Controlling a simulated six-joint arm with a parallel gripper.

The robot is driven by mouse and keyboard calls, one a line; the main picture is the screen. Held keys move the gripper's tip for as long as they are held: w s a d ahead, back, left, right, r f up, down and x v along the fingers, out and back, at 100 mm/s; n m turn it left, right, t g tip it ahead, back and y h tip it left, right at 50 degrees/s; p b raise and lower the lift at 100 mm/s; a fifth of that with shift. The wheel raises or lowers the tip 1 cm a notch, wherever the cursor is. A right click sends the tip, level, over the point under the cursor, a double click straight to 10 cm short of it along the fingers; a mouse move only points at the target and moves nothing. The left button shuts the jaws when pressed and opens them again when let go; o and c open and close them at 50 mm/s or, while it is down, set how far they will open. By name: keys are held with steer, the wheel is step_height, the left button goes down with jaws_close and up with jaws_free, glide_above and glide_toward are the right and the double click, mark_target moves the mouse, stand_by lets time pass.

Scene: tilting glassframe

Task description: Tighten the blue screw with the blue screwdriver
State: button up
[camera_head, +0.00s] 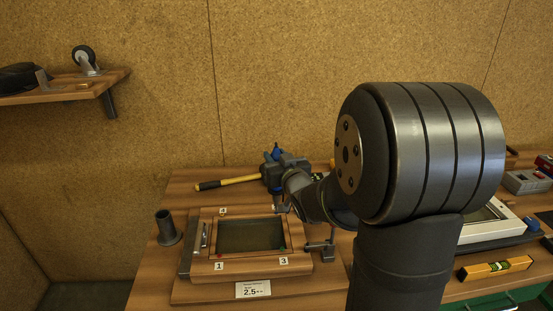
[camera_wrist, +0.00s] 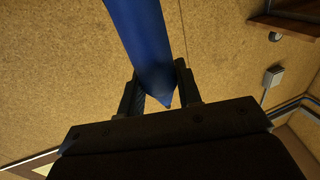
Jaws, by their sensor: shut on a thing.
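In the wrist view my gripper (camera_wrist: 158,75) is shut on a long blue object, which looks like the blue screwdriver (camera_wrist: 138,25). It runs from the top edge down between the fingers and ends in a point near the palm. I cannot make out a blue screw; my arm covers the frame's far right corner.
A dark cup (camera_head: 167,228) stands left. A yellow level (camera_head: 495,268) lies at right. A shelf (camera_head: 110,82) juts from the cork wall.

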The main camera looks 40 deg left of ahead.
steer(key=shift+r, duration=2.8)
